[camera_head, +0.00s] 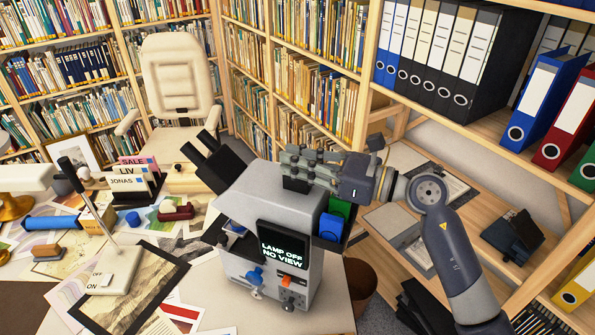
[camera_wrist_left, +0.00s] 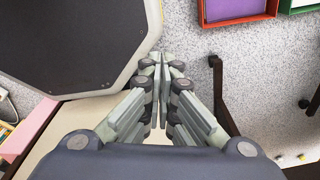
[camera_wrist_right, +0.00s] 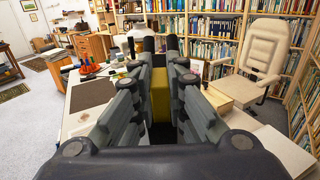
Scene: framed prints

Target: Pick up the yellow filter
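The yellow filter (camera_wrist_right: 160,92) shows as a yellow block between the two fingers of my right gripper (camera_wrist_right: 160,50) in the right wrist view. The fingers flank it on both sides and appear shut on it. In the head view, my right gripper (camera_head: 300,163) is above the grey microscope-like device (camera_head: 275,215); the yellow filter cannot be made out there. A green filter (camera_head: 340,207) and a blue filter (camera_head: 331,227) sit at the device's right side. My left gripper (camera_wrist_left: 162,65) has its fingers together and empty in the left wrist view; it is outside the head view.
The device's screen (camera_head: 284,249) reads "LAMP OFF NO VIEW". A desk lamp (camera_head: 100,230), prints (camera_head: 140,285) and small items crowd the table on the left. A shelf with binders (camera_head: 440,55) stands at the right, near my right arm. A cream chair (camera_head: 176,85) stands behind.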

